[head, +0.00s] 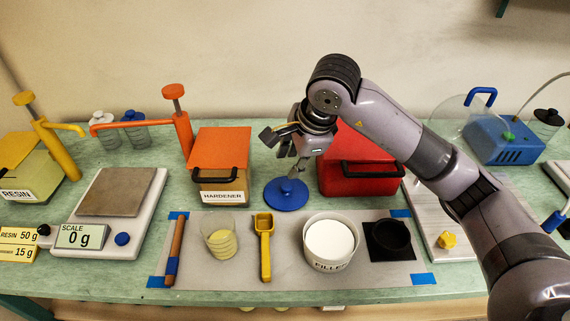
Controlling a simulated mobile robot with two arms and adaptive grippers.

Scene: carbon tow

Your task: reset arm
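My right arm comes in from the lower right. Its gripper (284,154) hangs above and just behind the round blue lid (286,196), between the hardener box and the red box. Its fingers look spread apart with nothing between them. The lid lies flat on the green bench, knob up; I see a small gap between the fingers and the knob. My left gripper is not in view.
On the grey mat (195,277) are a beaker (219,243), yellow scoop (264,250), filler tub (331,242) and black square dish (390,241). The scale (108,212) reads 0 g. The hardener box (222,167) and red box (361,179) flank the gripper.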

